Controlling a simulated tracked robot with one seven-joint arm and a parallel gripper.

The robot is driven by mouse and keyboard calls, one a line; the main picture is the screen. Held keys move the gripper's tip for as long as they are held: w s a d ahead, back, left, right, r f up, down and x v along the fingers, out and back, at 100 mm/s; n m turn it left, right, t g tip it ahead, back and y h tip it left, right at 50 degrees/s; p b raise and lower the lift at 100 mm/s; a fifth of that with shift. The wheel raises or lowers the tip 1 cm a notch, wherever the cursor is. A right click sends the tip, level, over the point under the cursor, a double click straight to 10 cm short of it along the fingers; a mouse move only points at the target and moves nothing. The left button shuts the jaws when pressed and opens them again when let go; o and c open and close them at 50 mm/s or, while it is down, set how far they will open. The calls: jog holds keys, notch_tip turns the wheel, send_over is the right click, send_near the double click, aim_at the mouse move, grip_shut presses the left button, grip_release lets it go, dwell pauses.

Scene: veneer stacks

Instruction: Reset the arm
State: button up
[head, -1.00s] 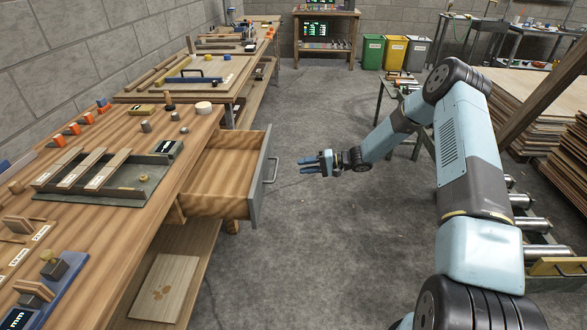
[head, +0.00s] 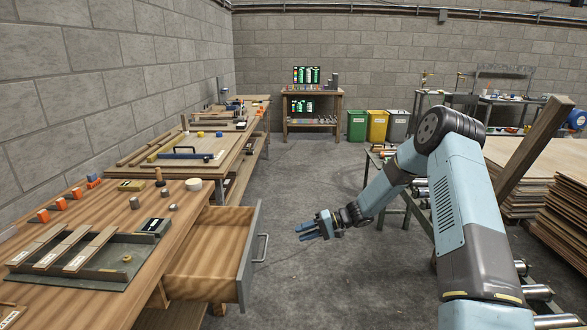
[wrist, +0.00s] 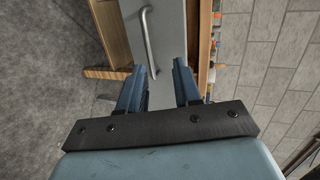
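My gripper (head: 300,231) hangs in free air to the right of the open drawer. In the wrist view its two blue fingers (wrist: 159,82) are spread apart with nothing between them. The pulled-out wooden drawer (head: 210,250) has a grey front with a metal handle (head: 263,247), and it looks empty. In the wrist view the grey drawer front and its handle (wrist: 149,40) show beyond the fingertips. My gripper appears apart from the handle. My arm reaches from the right, bent at the elbow.
The workbench (head: 105,305) on the left carries a metal tray (head: 115,272) with wooden strips, and small blocks. Veneer stacks (head: 535,185) and a roller stand are at the right. Bins (head: 377,126) and a shelf (head: 312,113) stand at the back. The middle floor is clear.

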jog(key=s+d+r+n+h, duration=0.1)
jog(key=s+d+r+h, duration=0.3)
jog(key=s+r, duration=0.7)
jog(key=s+d+r+n+h, duration=0.1)
jog(key=s+d+r+h, duration=0.45)
jog(key=r, duration=0.85)
jog(key=s+d+r+m+t+h, duration=0.1)
jog(key=s+d+r+t, duration=0.1)
jog(key=s, duration=0.6)
jog(key=s+d+r+m+t+h, duration=0.1)
jog(key=s+d+r, duration=0.3)
jog(key=s, duration=0.5)
jog(key=s+d+r+m+t+h, duration=0.1)
jog(key=s+d+r+t+h, duration=0.1)
jog(key=s, duration=0.7)
notch_tip(320, 180, up, 3)
jog(key=shift+d+f+t, duration=0.2)
jog(key=shift+d+t, duration=0.5)
jog(key=shift+d, duration=0.05)
jog(key=shift+a+h, duration=0.15)
jog(key=shift+h, duration=0.1)
